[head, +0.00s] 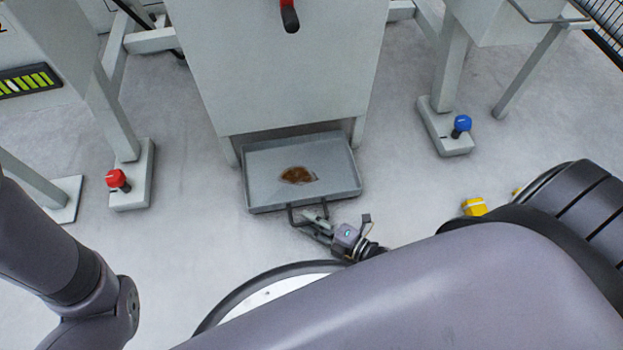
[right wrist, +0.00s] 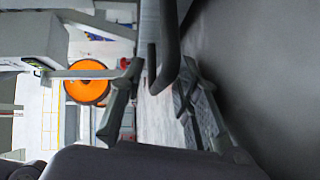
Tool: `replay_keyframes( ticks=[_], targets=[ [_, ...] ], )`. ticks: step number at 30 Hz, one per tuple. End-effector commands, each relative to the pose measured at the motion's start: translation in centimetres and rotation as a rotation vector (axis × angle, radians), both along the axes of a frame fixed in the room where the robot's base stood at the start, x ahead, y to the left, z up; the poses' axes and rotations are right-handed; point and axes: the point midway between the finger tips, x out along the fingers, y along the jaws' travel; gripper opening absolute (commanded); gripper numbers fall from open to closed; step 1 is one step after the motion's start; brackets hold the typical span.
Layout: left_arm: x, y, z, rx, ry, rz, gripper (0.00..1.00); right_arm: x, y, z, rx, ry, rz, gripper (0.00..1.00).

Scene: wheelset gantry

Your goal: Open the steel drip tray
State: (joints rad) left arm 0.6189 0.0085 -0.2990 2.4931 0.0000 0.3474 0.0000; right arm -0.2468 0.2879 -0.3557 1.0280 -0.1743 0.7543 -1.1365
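The steel drip tray (head: 262,172) is a shallow grey tray with a brown stain on its floor. It sticks out from under the front of the large grey cabinet, so much of its inside shows. A dark bar handle (head: 291,215) stands off its front edge. My right gripper (head: 318,224) is at this handle, coming from the front right. In the right wrist view the handle (right wrist: 167,60) lies between the two fingers (right wrist: 155,105), nearer the right one. The fingers are apart, with a visible gap beside the bar. My left gripper is out of view.
A red knob (head: 116,179) and a blue knob (head: 462,123) sit on the feet at either side. A yellow object (head: 474,207) lies right. The floor before the tray's left is clear.

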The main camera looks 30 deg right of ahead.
Motion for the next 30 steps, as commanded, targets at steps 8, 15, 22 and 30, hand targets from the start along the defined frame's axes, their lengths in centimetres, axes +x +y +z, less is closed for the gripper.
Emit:
replay_keyframes(
  ticks=[8, 15, 22, 30],
  targets=[
    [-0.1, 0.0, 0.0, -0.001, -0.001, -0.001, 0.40, -2.7, -1.5, 0.3, -0.002, 0.003, 0.001, 0.30],
    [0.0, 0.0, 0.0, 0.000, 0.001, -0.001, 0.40, -7.1, -4.0, 1.1, -0.001, 0.003, 0.000, 0.30],
    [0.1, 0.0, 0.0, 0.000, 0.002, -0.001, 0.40, -9.8, -5.6, 1.6, -0.001, 0.002, 0.000, 0.30],
    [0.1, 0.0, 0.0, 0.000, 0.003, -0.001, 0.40, -10.3, -5.9, 1.8, 0.000, -0.001, 0.000, 0.30]
  ],
)
